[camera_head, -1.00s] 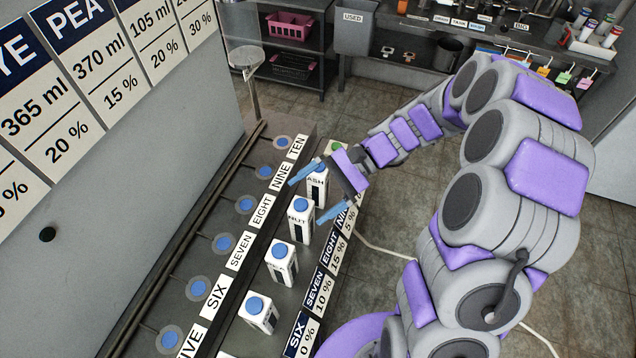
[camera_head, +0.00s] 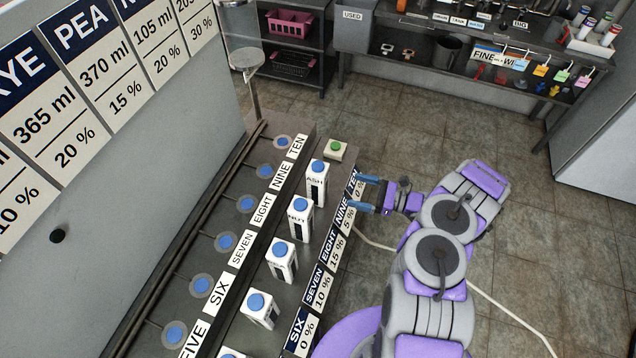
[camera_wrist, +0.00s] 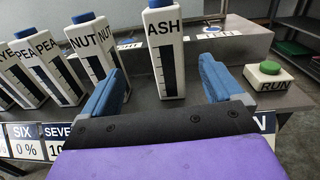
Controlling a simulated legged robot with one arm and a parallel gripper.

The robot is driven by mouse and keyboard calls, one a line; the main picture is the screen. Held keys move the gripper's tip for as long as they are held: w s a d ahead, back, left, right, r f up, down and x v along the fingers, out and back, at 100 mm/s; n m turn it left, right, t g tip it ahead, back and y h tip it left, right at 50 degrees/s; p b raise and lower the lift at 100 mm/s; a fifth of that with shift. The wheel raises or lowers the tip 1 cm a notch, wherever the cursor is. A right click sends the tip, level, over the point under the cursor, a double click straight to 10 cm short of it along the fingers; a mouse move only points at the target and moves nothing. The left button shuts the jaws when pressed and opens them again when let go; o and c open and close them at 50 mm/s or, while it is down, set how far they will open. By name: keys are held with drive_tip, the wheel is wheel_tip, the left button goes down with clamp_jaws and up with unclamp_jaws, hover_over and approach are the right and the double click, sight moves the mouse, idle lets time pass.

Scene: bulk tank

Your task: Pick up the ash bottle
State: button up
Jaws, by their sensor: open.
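The ash bottle (camera_head: 317,183) is a white bottle with a blue cap and a dark scale strip. It stands upright on the bench, the farthest in the row of bottles. In the wrist view the ash bottle (camera_wrist: 166,55) stands ahead of my gripper, between the lines of its two blue fingers. My gripper (camera_head: 362,193) is open and empty, to the right of the bottle and apart from it, by the bench's front edge. Its fingers (camera_wrist: 164,88) point toward the bottle in the wrist view.
The nut bottle (camera_head: 300,217) stands nearest the ash bottle, with the pea bottle (camera_head: 281,262) and others further along. A green run button (camera_head: 336,148) sits beyond the ash bottle. Number labels line the bench edge.

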sight(313, 179)
drive_tip(key=shift+m+t, duration=0.4)
drive_tip(key=shift+t, duration=0.1)
drive_tip(key=f+b+x, duration=0.1)
drive_tip(key=x, duration=0.4)
drive_tip(key=b+x, duration=0.2)
drive_tip(key=x, duration=0.3)
drive_tip(key=f+b+x, duration=0.1)
drive_tip(key=x, duration=0.5)
drive_tip(key=shift+w+d+f, duration=0.1)
drive_tip(key=shift+w+f, duration=0.15)
drive_tip(key=shift+f, duration=0.1)
drive_tip(key=shift+c, duration=0.3)
drive_tip(key=c, duration=1)
